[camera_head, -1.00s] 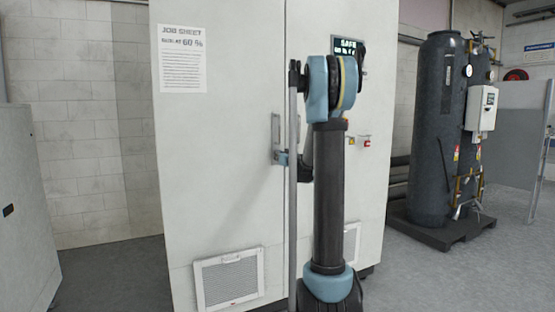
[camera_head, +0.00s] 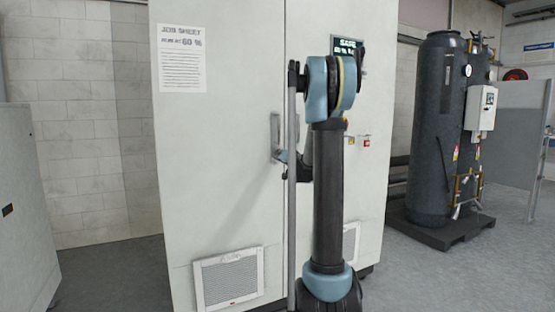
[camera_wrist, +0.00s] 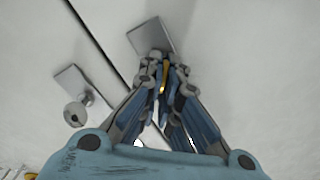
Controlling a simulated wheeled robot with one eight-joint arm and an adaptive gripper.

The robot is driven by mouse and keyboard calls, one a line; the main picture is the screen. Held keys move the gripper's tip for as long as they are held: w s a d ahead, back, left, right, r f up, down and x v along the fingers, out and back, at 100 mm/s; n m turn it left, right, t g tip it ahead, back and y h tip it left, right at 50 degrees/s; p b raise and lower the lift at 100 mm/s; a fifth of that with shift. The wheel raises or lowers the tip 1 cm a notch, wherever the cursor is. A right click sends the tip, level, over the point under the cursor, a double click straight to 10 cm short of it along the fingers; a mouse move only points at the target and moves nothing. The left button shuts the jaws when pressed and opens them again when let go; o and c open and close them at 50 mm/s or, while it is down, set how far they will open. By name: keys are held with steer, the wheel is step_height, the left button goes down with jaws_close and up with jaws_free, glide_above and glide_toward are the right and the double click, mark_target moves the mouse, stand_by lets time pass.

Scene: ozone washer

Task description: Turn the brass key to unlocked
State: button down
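The brass key (camera_wrist: 164,76) shows in the wrist view as a thin yellow piece between my fingertips, in front of a grey square plate (camera_wrist: 148,34) on the pale cabinet face. My gripper (camera_wrist: 166,72) has its blue and grey fingers drawn together around the key. The fingers cover most of the key, so its exact turn angle cannot be read.
A pale cabinet (camera_head: 220,200) carries a door handle (camera_head: 275,137), a job sheet (camera_head: 182,58) and a display reading SAFE (camera_head: 348,46). A small red switch (camera_head: 366,142) is right of my arm. In the wrist view a second plate (camera_wrist: 70,80) has a round knob.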

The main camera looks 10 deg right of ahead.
steer(key=m, duration=0.5)
steer(key=shift+d+f+m, duration=0.2)
steer(key=shift+d+m, duration=0.1)
steer(key=shift+d+f+m, duration=0.1)
steer(key=shift+f+m, duration=0.1)
steer(key=shift+m, duration=2)
steer(key=c, duration=1.8)
jaws_free()
steer(key=shift+w+f, duration=0.1)
steer(key=v, duration=1.2)
